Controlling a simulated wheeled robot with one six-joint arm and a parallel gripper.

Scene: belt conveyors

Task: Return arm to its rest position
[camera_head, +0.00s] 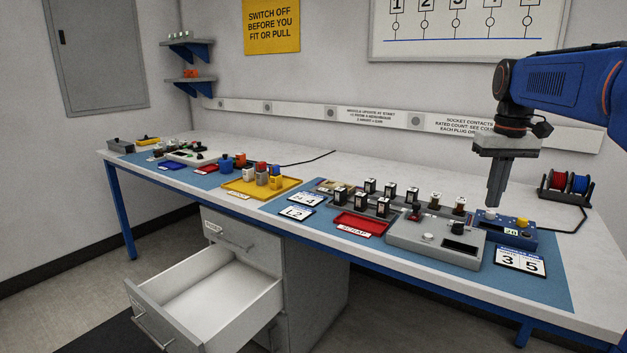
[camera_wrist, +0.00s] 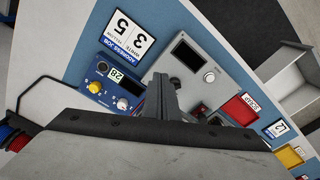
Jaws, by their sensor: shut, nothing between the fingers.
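My gripper (camera_head: 495,190) hangs from my blue arm at the right of the head view, pointing down above the bench. Its fingers are shut with nothing between them. It is above the blue box with a yellow knob (camera_head: 522,229), apart from the bench top as far as I can see. In the wrist view my gripper (camera_wrist: 161,78) points toward the gap between the blue box (camera_wrist: 110,85) and the grey device (camera_wrist: 195,65).
The bench (camera_head: 365,261) carries a grey device (camera_head: 434,239), a red scrap tray (camera_head: 361,224), several black modules and a yellow tray (camera_head: 262,188). Cable spools (camera_head: 565,186) stand at the right rear. An open drawer (camera_head: 205,296) juts out in front. Clear air lies above the bench.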

